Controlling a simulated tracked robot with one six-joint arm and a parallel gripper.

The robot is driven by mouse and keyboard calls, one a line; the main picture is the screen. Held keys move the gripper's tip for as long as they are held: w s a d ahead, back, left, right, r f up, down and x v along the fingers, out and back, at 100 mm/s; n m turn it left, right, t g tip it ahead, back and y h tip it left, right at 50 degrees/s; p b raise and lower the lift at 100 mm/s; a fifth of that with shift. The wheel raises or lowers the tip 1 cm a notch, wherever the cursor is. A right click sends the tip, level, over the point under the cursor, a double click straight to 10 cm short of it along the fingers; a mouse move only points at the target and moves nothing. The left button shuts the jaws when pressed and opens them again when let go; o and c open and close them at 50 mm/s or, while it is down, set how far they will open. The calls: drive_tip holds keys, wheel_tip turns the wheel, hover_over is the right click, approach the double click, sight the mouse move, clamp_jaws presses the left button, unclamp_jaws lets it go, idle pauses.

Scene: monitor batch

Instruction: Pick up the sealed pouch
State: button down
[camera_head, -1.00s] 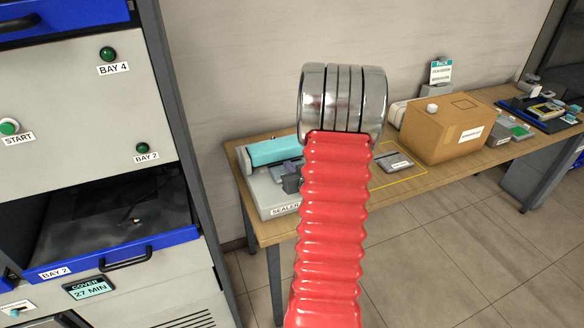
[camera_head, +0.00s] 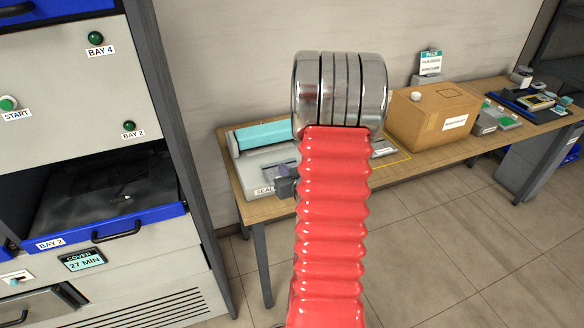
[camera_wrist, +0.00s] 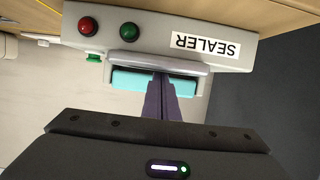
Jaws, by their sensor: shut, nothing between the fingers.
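A flat grey item with a pale label (camera_head: 384,149) lies on the table inside a yellow outline. It may be the sealed pouch, but my red arm hides part of it and I cannot tell if it is sealed. The sealer (camera_head: 262,163), a grey machine with a turquoise top, stands at the table's left end. In the wrist view the sealer (camera_wrist: 160,38) appears upside down, with red and green buttons. My gripper (camera_wrist: 161,77) is shut and empty, its dark fingers in front of the sealer's turquoise part. No pouch shows clearly in the wrist view.
A cardboard box (camera_head: 436,118) with a white lid-like item on top stands right of the yellow outline. A blue tray (camera_head: 522,108) with several items lies farther right. A cabinet with an open drawer, Bay 2 (camera_head: 110,205), stands at left.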

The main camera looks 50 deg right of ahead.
drive_tip(key=shift+s+a+f, duration=0.3)
drive_tip(key=shift+f, duration=0.35)
drive_tip(key=shift+w+d+r, duration=0.1)
drive_tip(key=shift+d+r, duration=0.15)
drive_tip(key=shift+r, duration=0.65)
drive_tip(key=shift+r, duration=0.15)
